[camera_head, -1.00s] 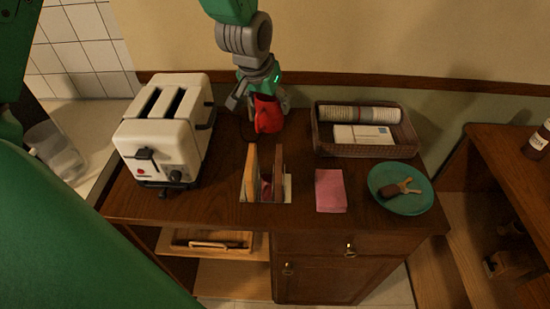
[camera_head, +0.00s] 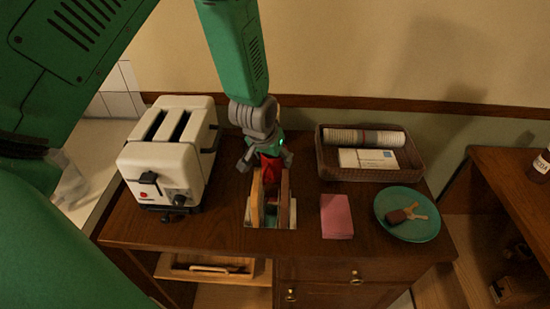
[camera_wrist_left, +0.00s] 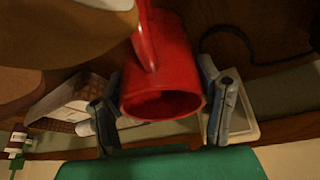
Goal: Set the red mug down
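The red mug (camera_head: 270,167) is behind the wooden rack on the dark counter, partly hidden by the rack's boards. My left gripper (camera_head: 262,158) comes down from above and is shut on the mug. In the left wrist view, the mug (camera_wrist_left: 165,75) sits between the two grey fingers (camera_wrist_left: 163,105), its open rim facing the camera and its handle toward the rack side. I cannot tell whether the mug's base touches the counter. My right gripper is not in view.
The rack (camera_head: 256,200) stands directly in front of the mug. A white toaster (camera_head: 165,160) is to the left. A wicker basket (camera_head: 400,172), a pink notepad (camera_head: 337,216) and a teal plate (camera_head: 420,230) with keys are to the right. Bare counter lies between toaster and rack.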

